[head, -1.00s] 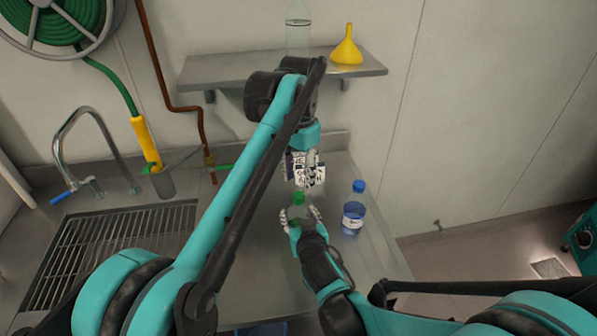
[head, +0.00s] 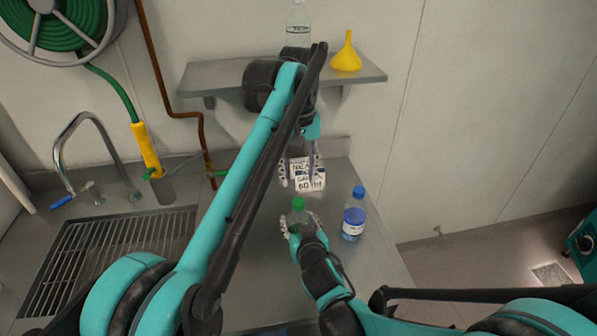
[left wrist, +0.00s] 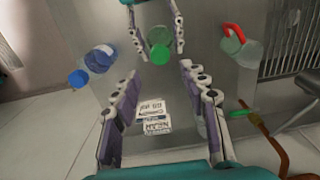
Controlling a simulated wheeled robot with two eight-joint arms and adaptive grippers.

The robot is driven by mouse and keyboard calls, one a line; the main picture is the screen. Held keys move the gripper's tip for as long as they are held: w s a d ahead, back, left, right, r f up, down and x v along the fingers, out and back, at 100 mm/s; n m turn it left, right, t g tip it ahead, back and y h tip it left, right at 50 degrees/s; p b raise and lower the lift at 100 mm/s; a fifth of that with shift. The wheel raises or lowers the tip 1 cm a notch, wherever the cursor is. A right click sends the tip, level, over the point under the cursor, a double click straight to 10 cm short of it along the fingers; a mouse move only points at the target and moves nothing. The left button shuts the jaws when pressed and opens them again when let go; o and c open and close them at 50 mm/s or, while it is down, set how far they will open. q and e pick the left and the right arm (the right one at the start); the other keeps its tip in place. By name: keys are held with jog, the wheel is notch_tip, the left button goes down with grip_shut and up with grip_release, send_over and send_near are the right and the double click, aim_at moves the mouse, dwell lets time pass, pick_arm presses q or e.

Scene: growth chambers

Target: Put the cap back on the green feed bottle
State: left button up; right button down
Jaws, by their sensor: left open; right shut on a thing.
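The green feed bottle (head: 299,218) stands on the steel counter, partly hidden by my right gripper (head: 301,224), which is shut around it. A green cap (head: 298,203) shows at the bottle's top; I cannot tell how firmly it sits. The cap also shows in the left wrist view (left wrist: 159,54), beyond my left fingertips and between the right gripper's fingers. My left gripper (head: 299,180) is open and empty, behind and apart from the cap. Its fingers show spread in the left wrist view (left wrist: 158,72).
A blue-capped bottle (head: 354,214) stands just right of the green one. A white printed card (head: 309,182) lies behind, between my left fingers. A shelf (head: 225,75) holds a yellow funnel (head: 346,55) and a clear bottle (head: 298,27). The sink grate (head: 105,255) is left.

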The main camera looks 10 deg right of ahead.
aim_at(298, 201)
pick_arm(q)
jog(key=shift+f, duration=4)
grip_shut()
jog(key=shift+o, duration=0.7)
grip_release()
notch_tip(298, 201, up, 12)
